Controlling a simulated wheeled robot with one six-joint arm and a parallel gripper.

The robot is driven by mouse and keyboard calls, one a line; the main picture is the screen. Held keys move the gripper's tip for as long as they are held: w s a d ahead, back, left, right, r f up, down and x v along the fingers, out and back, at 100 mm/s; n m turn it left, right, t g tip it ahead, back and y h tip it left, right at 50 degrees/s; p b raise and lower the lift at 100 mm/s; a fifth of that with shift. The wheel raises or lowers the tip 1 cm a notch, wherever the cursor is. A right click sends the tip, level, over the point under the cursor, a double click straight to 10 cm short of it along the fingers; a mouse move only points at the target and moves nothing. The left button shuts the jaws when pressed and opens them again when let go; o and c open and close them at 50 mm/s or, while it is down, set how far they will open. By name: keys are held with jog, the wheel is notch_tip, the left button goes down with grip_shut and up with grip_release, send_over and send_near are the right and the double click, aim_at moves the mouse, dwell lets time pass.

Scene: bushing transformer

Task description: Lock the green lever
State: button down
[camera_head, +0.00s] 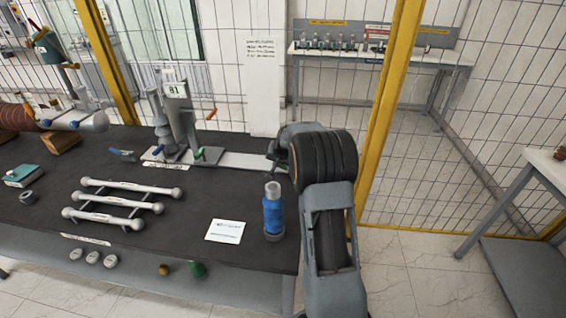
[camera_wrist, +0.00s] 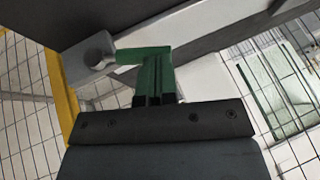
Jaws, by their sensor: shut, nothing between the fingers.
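The green lever (camera_wrist: 138,55) shows in the wrist view as a short bar beside a rounded grey end piece (camera_wrist: 96,58), under a long pale rail. My gripper (camera_wrist: 154,88) is shut and empty, right at the lever. A green upright part with a dark slit stands over the fingers, and I cannot tell where lever ends and fingers begin, or whether they touch. In the head view my gripper (camera_head: 275,157) is at the right end of the white rail, partly hidden by my arm. Small green bits show there. Whether the lever is locked cannot be told.
A blue cylinder (camera_head: 273,214) stands upright near the table's right edge, close to my arm. A white sheet (camera_head: 225,231) lies beside it. A grey clamp stand (camera_head: 178,117) is left along the rail. White rods (camera_head: 118,204) lie farther left. A yellow fence post (camera_head: 385,120) stands behind my arm.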

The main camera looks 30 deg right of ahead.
jog(key=shift+w+a+f+b, duration=0.1)
jog(key=shift+a+f+b, duration=0.25)
jog(key=shift+f, duration=0.1)
dwell(0.4)
jog(key=s+a+r, duration=0.1)
jog(key=a+r, duration=0.6)
jog(key=r, duration=0.3)
jog(key=shift+s+r+p, duration=0.15)
jog(key=shift+r+p, duration=0.05)
jog(key=shift+p, duration=0.1)
dwell(0.4)
